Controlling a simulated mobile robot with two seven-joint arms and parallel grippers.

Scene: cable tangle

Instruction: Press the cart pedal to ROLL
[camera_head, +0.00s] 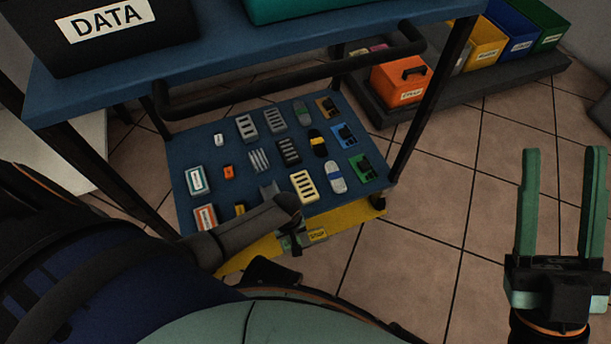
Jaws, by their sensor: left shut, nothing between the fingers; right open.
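The cart's lower front edge carries a yellow panel (350,217). A small pedal piece with a yellow label (318,235) sits at this panel; its lettering is too small to read, so I cannot tell its setting. My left arm reaches in from the left across the lower shelf. My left gripper (292,243) is shut and empty, pointing down beside the label; its fingers are small and partly hidden, and I cannot tell whether they touch the pedal. My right gripper (560,205) is open and empty over the floor at the right.
The cart's blue lower shelf (222,152) holds several small connectors and adapters in rows. The upper shelf (200,75) carries a black DATA bin (90,45) and a teal bin (300,8). Orange, yellow, blue and green bins stand on a dark platform (480,88) behind. The tiled floor at right is clear.

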